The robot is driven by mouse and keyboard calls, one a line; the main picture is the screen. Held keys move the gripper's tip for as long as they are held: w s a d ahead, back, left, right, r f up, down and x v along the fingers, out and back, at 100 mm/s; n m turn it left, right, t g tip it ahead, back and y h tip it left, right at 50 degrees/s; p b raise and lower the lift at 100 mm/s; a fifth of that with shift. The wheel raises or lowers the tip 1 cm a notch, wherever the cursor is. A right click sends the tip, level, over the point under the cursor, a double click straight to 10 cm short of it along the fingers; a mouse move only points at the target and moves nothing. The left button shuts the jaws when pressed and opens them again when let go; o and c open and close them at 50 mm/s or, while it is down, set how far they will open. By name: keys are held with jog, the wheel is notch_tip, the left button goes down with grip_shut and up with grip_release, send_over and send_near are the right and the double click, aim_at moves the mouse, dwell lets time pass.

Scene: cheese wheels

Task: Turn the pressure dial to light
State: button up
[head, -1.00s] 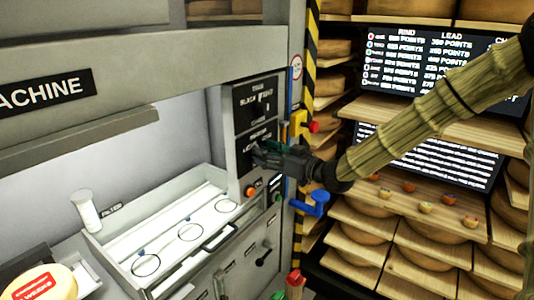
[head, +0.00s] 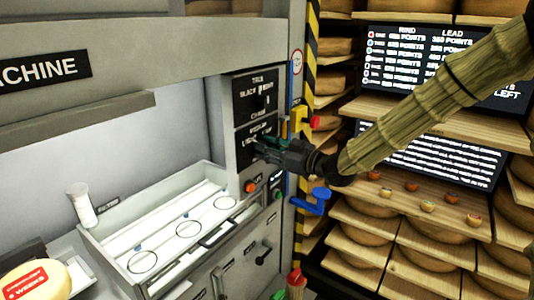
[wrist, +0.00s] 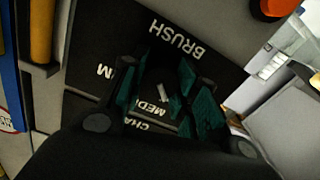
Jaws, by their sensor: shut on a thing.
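The pressure dial (wrist: 163,93) is a dark knob with a white pointer mark, on the lower black panel (head: 243,150) of the machine. My gripper (head: 260,148) reaches it from the right, its fingers at the panel. In the wrist view my gripper (wrist: 165,100) has its green-padded fingers closed around the dial. The word LIGHT shows at the panel's left in the head view. The wrist view shows BRUSH and part of MEDIUM. The fingers hide much of the dial, and I cannot tell exactly which word the pointer meets.
Another black dial panel (head: 256,95) is just above. Below are an orange button (head: 250,186) and a blue handle (head: 316,199). A yellow block with a red knob (head: 314,122) sits close to my arm. A tray (head: 160,262) lies left; cheese shelves (head: 400,245) stand right.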

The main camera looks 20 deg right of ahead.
jog(key=shift+r, duration=0.15)
jog(key=o, duration=1)
jog(key=shift+o, duration=0.2)
jog(key=shift+r, duration=0.15)
